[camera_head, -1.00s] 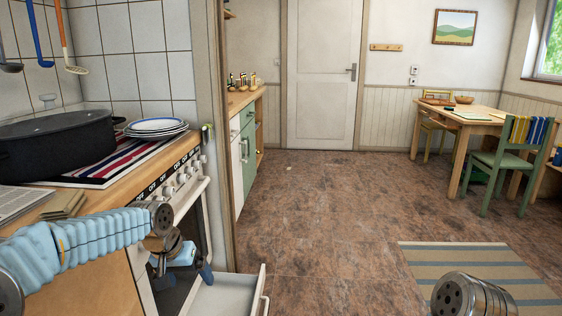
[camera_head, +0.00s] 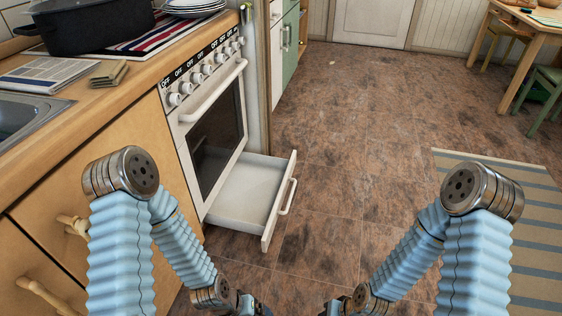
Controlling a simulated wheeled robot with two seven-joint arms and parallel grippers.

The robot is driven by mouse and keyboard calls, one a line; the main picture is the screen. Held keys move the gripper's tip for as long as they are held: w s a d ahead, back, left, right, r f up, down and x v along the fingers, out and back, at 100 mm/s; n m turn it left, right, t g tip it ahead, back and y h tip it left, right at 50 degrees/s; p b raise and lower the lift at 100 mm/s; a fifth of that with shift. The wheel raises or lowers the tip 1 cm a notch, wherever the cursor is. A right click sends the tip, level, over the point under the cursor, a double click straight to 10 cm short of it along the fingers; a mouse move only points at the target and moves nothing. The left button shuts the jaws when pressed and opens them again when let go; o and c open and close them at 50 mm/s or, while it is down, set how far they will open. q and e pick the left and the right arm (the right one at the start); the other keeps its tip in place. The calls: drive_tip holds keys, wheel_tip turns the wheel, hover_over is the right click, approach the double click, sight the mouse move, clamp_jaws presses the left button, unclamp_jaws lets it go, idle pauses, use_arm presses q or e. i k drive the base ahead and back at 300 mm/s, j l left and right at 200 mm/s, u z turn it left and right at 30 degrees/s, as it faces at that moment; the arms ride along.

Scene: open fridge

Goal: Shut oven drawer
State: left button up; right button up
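The oven drawer (camera_head: 245,190) is a white, shallow, empty tray at the bottom of the white oven (camera_head: 205,115). It is pulled well out over the floor, with its front panel and white handle (camera_head: 287,197) facing right. The oven door above it, with dark glass, is shut. Both my arms are bent, with their forearms running down to the bottom edge of the picture. My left arm is in front of the wooden cabinets, left of the drawer and apart from it. My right arm is over the floor to the right. Both gripper fingertips are out of the frame.
A counter (camera_head: 110,105) with a black pot (camera_head: 90,22), stacked plates (camera_head: 195,6) and a sink (camera_head: 22,120) runs along the left. Brown floor (camera_head: 350,130) is clear right of the drawer. A striped rug (camera_head: 520,240) lies at the right; a table (camera_head: 520,25) stands beyond.

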sight(251, 199)
drive_tip(key=k+l+u, duration=0.15)
drive_tip(key=i+l, duration=0.1)
drive_tip(key=i, duration=0.4)
drive_tip(key=i+l, duration=0.1)
drive_tip(key=i, duration=0.4)
drive_tip(key=i+l+u, duration=0.1)
drive_tip(key=i, duration=0.4)
